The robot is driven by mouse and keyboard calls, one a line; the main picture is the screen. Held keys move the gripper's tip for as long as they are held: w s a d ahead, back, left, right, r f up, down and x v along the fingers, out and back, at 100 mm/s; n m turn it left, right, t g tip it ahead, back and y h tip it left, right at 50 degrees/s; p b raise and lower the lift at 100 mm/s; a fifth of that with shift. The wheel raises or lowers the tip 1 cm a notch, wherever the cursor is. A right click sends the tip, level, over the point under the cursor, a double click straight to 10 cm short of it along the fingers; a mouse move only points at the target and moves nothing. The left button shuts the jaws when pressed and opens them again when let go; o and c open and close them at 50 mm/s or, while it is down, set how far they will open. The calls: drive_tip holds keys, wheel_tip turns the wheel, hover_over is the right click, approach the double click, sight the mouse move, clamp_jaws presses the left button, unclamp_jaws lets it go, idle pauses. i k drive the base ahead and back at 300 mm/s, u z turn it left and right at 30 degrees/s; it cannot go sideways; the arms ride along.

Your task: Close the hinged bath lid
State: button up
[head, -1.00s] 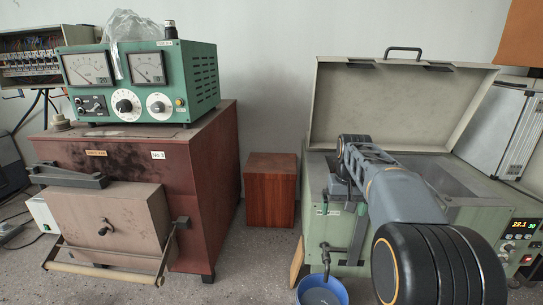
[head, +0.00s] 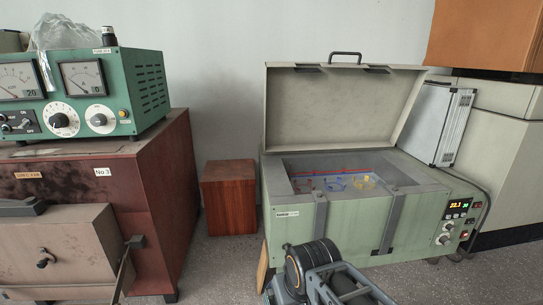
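The hinged bath lid (head: 338,108) is a beige panel with a black handle (head: 345,54) on its top edge. It stands open, tilted up at the back of the green bath (head: 408,224). The bath's opening shows blue, red and yellow items inside. My arm is low in front of the bath, at the bottom of the head view. I cannot make out my gripper's fingers in this view.
A red-brown furnace cabinet (head: 160,185) with a green meter box (head: 135,92) on it stands at the left. A small wooden box (head: 229,197) sits between cabinet and bath. A silver case (head: 440,124) leans behind the bath's right side. Floor shows between cabinet and bath.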

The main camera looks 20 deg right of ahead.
sight(309, 106)
drive_tip(key=k, duration=0.5)
drive_tip(key=z, duration=1.9)
drive_tip(key=i, duration=1.4)
drive_tip(key=u, duration=0.35)
